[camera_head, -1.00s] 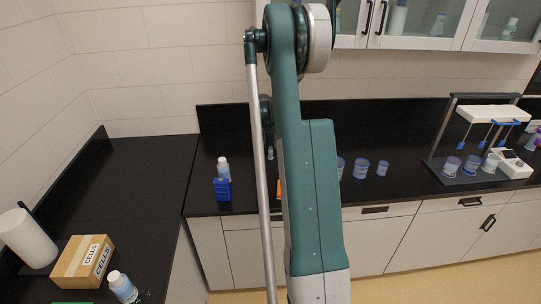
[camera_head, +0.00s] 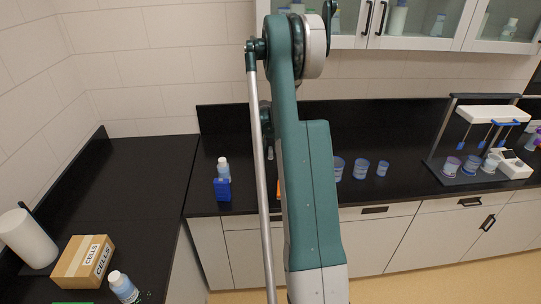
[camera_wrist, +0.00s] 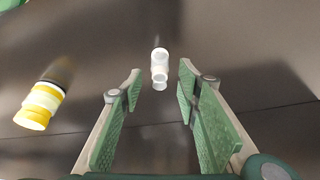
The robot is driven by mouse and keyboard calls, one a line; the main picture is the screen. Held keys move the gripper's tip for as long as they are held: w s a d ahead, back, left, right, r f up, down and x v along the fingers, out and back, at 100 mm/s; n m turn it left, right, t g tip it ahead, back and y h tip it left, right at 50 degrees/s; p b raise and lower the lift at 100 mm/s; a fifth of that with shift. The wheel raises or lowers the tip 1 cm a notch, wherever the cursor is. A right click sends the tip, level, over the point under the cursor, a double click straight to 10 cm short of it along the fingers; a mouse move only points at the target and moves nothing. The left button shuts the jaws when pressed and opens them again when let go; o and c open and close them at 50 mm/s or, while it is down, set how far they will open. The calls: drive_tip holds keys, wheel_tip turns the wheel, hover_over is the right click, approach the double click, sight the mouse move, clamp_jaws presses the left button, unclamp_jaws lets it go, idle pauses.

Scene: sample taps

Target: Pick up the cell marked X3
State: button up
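In the wrist view my gripper (camera_wrist: 160,92) is open, with its two green-padded fingers apart and nothing between the pads. A small white, partly clear cylinder (camera_wrist: 159,68) stands or lies just beyond the fingertips, roughly in line with the gap. A yellow and white banded cylinder (camera_wrist: 40,104) is to the left, outside the left finger. I cannot read an X3 mark on either, so I cannot tell which one is the cell. In the head view my arm fills the middle, and I cannot make out the gripper.
In the head view a cardboard box marked CELLS (camera_head: 70,262) is on the left counter, beside a white roll (camera_head: 27,240) and a white bottle (camera_head: 122,287). A blue container (camera_head: 222,189), several blue cups (camera_head: 361,169) and a pipette stand (camera_head: 488,113) are on the back counter.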

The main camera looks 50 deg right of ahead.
sight(270, 148)
drive_tip(key=shift+x, duration=1.75)
drive_tip(key=c, duration=0.7)
